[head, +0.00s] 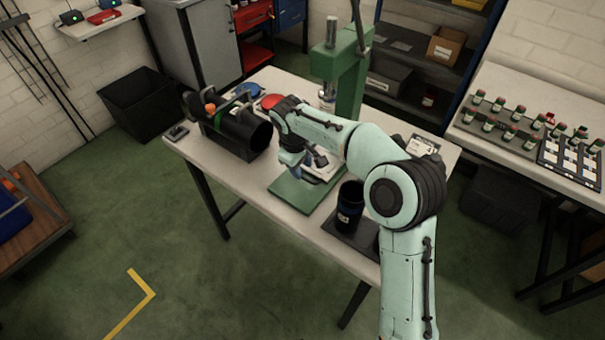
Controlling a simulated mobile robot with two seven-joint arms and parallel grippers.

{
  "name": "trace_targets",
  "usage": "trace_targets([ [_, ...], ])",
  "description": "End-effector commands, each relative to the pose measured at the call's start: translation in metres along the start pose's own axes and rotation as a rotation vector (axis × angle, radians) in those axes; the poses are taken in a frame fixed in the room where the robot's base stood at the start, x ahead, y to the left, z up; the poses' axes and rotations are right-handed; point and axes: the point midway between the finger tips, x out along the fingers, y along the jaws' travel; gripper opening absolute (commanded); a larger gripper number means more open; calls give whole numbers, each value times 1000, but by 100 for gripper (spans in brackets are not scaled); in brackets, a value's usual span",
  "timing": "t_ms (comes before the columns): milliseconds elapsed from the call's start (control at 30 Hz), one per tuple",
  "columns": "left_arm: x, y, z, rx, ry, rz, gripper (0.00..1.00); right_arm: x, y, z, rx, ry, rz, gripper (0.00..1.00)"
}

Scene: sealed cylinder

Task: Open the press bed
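The green press (345,85) stands on the white-topped table, with an upright column and a flat green base plate (291,192) at its foot. My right arm reaches in from the lower right and crosses in front of the press. My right gripper (317,161) is low over the base plate, at a pale part (325,174) of the press bed. The wrist and arm hide much of the bed, and I cannot tell whether the fingers touch it or how far apart they are. My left gripper is not in view.
A black cylinder housing (237,133) lies on the table (225,172) at the left. A red button (271,101) is behind my wrist. A dark cup (349,207) stands on a dark mat at the front right. A side bench (497,93) with several small bottles is at the right.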

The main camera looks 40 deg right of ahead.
Motion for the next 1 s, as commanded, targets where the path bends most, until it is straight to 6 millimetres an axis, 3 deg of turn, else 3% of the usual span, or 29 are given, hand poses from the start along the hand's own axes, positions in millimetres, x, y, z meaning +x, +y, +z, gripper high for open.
trace_targets([
  [200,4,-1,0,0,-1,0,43,32,0,0,1,0,-2,38],
  [633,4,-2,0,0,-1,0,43,40,0,0,1,2,-1,38],
  [733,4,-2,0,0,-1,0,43,40,0,0,1,2,-1,5],
  [767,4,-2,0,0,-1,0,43,40,0,0,1,1,-1,0],
  [1000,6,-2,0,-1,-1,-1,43,39,-5,-1,-1,2,-1,0],
])
